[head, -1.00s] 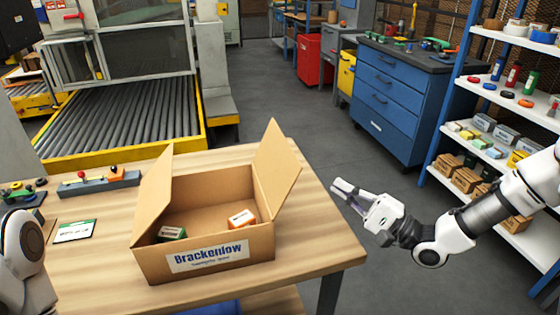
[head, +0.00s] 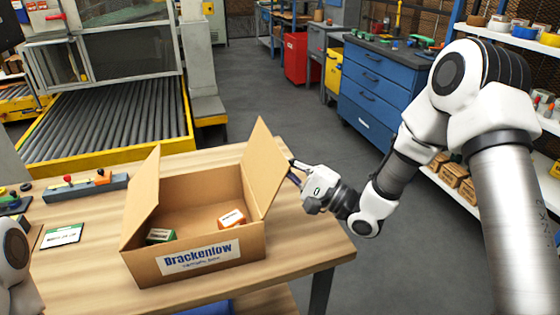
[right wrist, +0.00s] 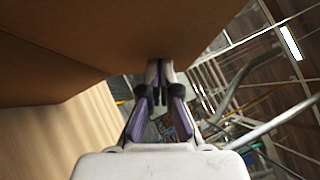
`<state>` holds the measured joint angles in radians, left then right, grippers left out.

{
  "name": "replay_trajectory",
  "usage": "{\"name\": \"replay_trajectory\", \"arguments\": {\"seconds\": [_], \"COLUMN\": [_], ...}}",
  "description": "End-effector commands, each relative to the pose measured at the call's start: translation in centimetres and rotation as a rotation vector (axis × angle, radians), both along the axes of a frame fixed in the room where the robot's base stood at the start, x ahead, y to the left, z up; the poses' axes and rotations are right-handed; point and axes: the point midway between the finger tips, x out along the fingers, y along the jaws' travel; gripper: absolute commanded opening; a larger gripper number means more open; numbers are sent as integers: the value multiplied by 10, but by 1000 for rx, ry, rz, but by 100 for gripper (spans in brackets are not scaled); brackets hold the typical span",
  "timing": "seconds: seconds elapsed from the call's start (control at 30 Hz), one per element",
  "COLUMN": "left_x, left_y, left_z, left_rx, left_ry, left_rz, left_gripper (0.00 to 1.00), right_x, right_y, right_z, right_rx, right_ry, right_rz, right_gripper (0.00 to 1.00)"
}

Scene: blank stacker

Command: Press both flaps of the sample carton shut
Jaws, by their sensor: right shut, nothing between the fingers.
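The open sample carton (head: 150,271) stands on the wooden table with a "Brackenlow" label on its front. A green-and-white box (head: 160,236) and an orange-and-white box (head: 231,218) lie inside it. Its left flap (head: 142,200) stands up, leaning slightly outward. Its right flap (head: 263,165) stands up, tilted outward to the right. My right gripper (head: 293,170) is shut and empty at the outer side of the right flap. In the right wrist view, the fingertips (right wrist: 159,66) are close under brown cardboard (right wrist: 150,25); I cannot tell if they touch. My left gripper is out of view.
The wooden table (head: 80,275) has free room left of the carton. A control strip (head: 86,188) and a small card (head: 62,235) lie there. A roller conveyor (head: 105,120) is behind. A blue drawer cabinet (head: 375,95) and a shelf stand at right, beyond open floor.

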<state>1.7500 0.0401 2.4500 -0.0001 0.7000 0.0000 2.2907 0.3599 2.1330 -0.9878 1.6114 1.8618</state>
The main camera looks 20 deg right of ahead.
Motion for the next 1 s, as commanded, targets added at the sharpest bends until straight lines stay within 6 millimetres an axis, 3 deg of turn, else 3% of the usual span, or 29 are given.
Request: {"name": "replay_trajectory", "arguments": {"seconds": [0.27, 0.47, 1.0], "left_x": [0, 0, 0], "left_y": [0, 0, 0], "left_z": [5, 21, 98], "left_rx": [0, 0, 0], "left_ry": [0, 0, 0], "left_rz": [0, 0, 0], "left_gripper": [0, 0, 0], "right_x": [0, 0, 1], "right_y": [1, 6, 43], "right_z": [3, 11, 32], "right_rx": [-19, -89, -540], "right_ry": [1, 3, 24], "right_rz": [0, 1, 4], "right_gripper": [0, 0, 0]}}
